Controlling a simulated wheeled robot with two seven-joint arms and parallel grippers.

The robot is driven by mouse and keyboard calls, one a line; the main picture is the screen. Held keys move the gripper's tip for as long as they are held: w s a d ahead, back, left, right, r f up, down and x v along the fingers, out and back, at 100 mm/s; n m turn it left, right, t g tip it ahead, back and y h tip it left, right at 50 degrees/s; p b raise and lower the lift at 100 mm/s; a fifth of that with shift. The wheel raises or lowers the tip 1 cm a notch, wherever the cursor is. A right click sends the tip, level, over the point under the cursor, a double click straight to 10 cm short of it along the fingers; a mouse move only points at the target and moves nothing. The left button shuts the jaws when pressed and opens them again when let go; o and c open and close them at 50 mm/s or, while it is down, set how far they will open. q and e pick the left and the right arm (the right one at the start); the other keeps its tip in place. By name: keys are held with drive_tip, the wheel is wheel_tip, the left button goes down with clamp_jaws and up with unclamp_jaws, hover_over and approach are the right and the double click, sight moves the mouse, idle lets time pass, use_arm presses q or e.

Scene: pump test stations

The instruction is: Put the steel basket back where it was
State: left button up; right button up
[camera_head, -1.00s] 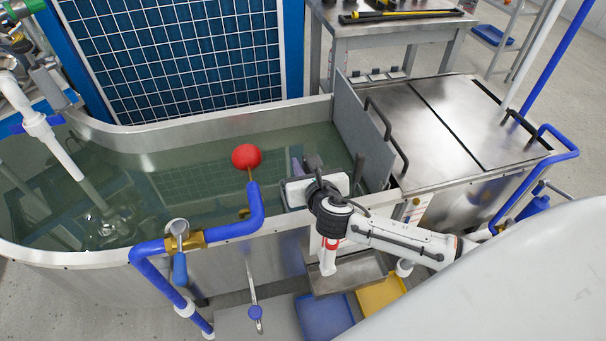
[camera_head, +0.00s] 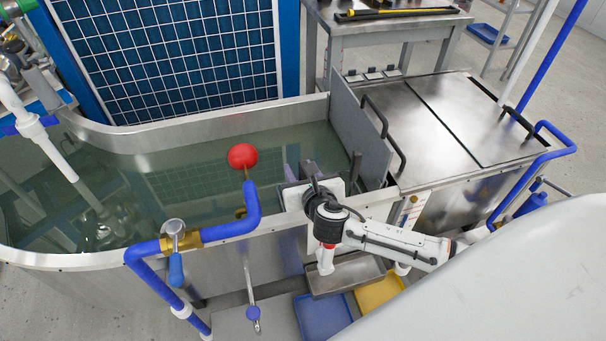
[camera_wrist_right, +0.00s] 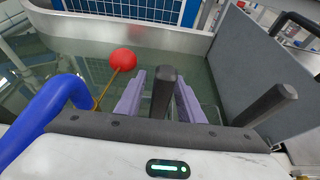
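My right gripper (camera_head: 299,172) is over the near side of the water tank (camera_head: 180,143), pointing into it. In the right wrist view its two purple fingers (camera_wrist_right: 159,98) are apart. A dark upright post (camera_wrist_right: 164,92) shows between them; I cannot tell whether they touch it. A second dark post (camera_wrist_right: 266,104) stands to the right, and one post shows beside the grey partition in the head view (camera_head: 356,168). I cannot clearly make out the steel basket; whether the posts belong to it is unclear. My left gripper is not in view.
A red ball (camera_head: 242,156) on a rod and a blue pipe (camera_head: 235,226) stand left of my gripper. The grey partition (camera_head: 360,140) and steel covers (camera_head: 445,115) are to the right. A shallow steel tray (camera_head: 345,277) sits low in front, by blue and yellow bins.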

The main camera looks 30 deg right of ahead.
drive_tip(key=p+v, duration=0.2)
drive_tip(key=v, duration=0.9)
drive_tip(key=s+a+f+m+g+y, duration=0.1)
drive_tip(key=s+a+f+m+y, duration=0.1)
drive_tip(key=m, duration=0.8)
drive_tip(key=s+a+f+m+g+y, duration=0.2)
drive_tip(key=s+a+f+m, duration=0.2)
drive_tip(key=s+f+m, duration=0.3)
drive_tip(key=s+a+f+m+g+y, duration=0.1)
drive_tip(key=s+a+f+m+y, duration=0.1)
drive_tip(key=s+m, duration=0.6)
wheel_tip(320, 180, down, 2)
drive_tip(key=a+m, duration=0.1)
drive_tip(key=m, duration=0.5)
drive_tip(key=shift+a+f, duration=0.25)
drive_tip(key=shift+a, duration=0.15)
